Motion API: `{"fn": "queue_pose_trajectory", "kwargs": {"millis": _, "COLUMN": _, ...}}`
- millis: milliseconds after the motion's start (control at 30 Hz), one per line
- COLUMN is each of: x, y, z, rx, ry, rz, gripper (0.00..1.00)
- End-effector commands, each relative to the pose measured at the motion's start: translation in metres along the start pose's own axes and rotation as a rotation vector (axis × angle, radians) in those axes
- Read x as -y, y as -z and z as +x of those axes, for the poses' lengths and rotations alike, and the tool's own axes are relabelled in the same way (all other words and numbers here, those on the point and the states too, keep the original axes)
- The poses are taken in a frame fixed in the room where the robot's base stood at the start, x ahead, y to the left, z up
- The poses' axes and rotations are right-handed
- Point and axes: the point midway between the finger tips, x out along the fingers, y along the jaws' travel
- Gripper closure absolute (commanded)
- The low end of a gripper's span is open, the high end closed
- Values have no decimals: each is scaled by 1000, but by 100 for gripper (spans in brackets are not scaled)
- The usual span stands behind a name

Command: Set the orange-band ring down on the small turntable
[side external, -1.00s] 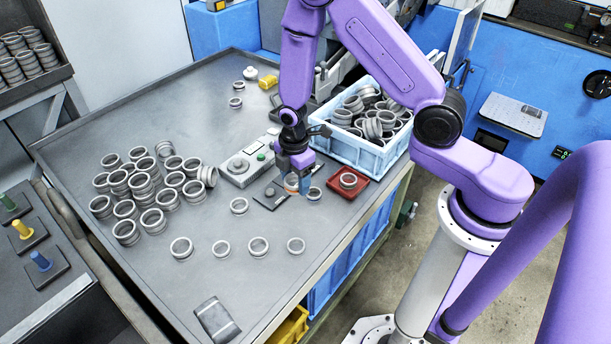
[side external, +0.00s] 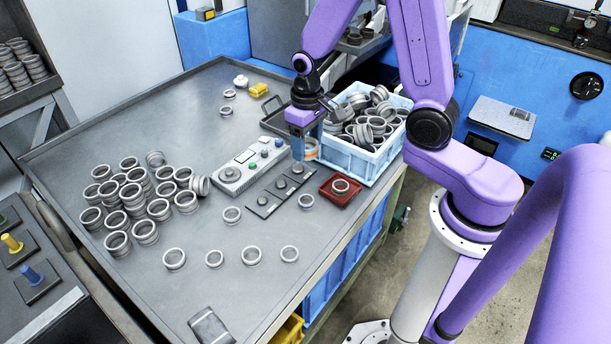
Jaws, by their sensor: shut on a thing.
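My gripper (side external: 305,150) is shut on the orange-band ring (side external: 312,149), a grey ring with an orange stripe. It holds the ring above the table, in front of the near left side of the blue crate in this view. A finger hides part of the ring. A grey-white box with buttons (side external: 245,170) lies to the left of my gripper. The round disc on its left end (side external: 229,174) looks like the small turntable, and nothing rests on it.
A black plate with several round studs (side external: 264,201) lies below my gripper. A red tray (side external: 328,193) holds one ring. A blue crate (side external: 350,164) is full of rings. Loose rings (side external: 117,243) crowd the table's left; several more lie along the front.

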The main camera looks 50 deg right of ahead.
Motion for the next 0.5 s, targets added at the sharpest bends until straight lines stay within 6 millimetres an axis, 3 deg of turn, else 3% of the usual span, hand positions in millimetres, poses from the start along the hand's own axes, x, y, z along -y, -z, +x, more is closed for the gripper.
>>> {"fn": "queue_pose_trajectory", "kwargs": {"millis": 167, "x": 2, "y": 3, "z": 7, "rx": 2, "ry": 0, "rz": -72, "gripper": 76}}
{"fn": "queue_pose_trajectory", "kwargs": {"millis": 500, "x": 20, "y": 21, "z": 55, "rx": 6, "ry": 1, "rz": -622, "gripper": 76}}
